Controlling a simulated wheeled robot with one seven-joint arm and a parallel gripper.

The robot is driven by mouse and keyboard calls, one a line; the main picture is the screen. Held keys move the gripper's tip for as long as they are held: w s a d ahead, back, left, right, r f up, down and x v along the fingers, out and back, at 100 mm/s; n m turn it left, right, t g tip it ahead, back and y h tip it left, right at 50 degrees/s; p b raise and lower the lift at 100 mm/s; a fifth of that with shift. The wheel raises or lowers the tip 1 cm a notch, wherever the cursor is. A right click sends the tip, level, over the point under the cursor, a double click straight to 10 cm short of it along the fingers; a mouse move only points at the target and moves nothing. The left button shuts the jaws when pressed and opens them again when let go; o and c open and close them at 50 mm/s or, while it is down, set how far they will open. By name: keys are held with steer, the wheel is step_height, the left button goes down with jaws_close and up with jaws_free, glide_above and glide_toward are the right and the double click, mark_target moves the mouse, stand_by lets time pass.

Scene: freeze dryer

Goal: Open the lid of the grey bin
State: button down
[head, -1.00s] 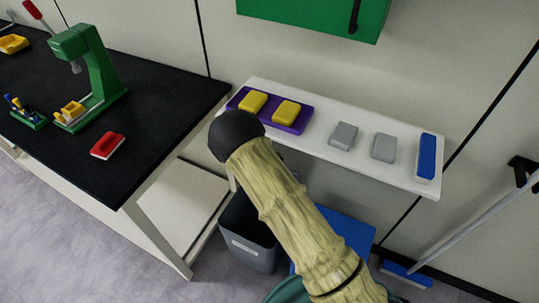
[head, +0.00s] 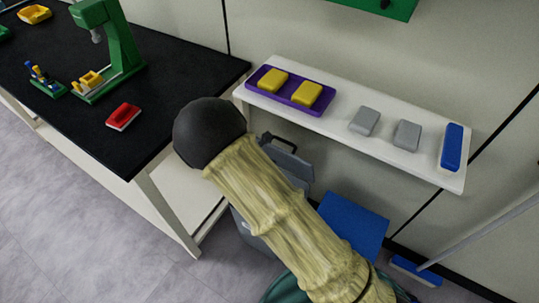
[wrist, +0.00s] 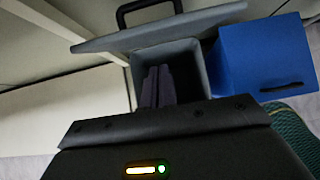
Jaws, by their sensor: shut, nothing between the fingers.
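The grey bin (head: 243,230) stands on the floor between the bench and the blue bin, mostly hidden behind my arm in the head view. Its grey lid (head: 298,168) is tilted up at the back, with a dark handle (head: 280,142) at its top edge. In the wrist view the raised lid (wrist: 150,34) is at the far side, and the bin's open inside (wrist: 187,60) shows below it. My gripper (wrist: 157,78) is shut and empty, its fingers over the bin's opening, with no visible contact with the lid. My gripper is hidden in the head view.
A blue bin (head: 355,222) stands close on the right. A white shelf (head: 335,125) above carries a purple tray (head: 291,90) and small boxes. The black bench (head: 60,95) is on the left. A blue-headed mop (head: 416,271) leans at the right.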

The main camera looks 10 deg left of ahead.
steer(key=s+a+f+t+h+b, duration=0.1)
steer(key=s+a+f+t+b, duration=0.2)
steer(key=s+f+t+b, duration=0.1)
steer(key=shift+s+a+t+h+b, duration=0.3)
steer(key=shift+s+h+b, duration=0.1)
steer(key=shift+s+b, duration=0.6)
glide_toward(276, 153)
step_height(276, 153, down, 4)
steer(key=w, duration=0.1)
steer(key=w+d, duration=0.1)
steer(key=w, duration=0.2)
steer(key=shift+w+d+r, duration=0.15)
steer(key=shift+d+r, duration=0.15)
steer(key=shift+r, duration=0.1)
steer(key=shift+w+d+r, duration=0.1)
steer(key=shift+w+r, duration=0.1)
steer(key=shift+w, duration=0.2)
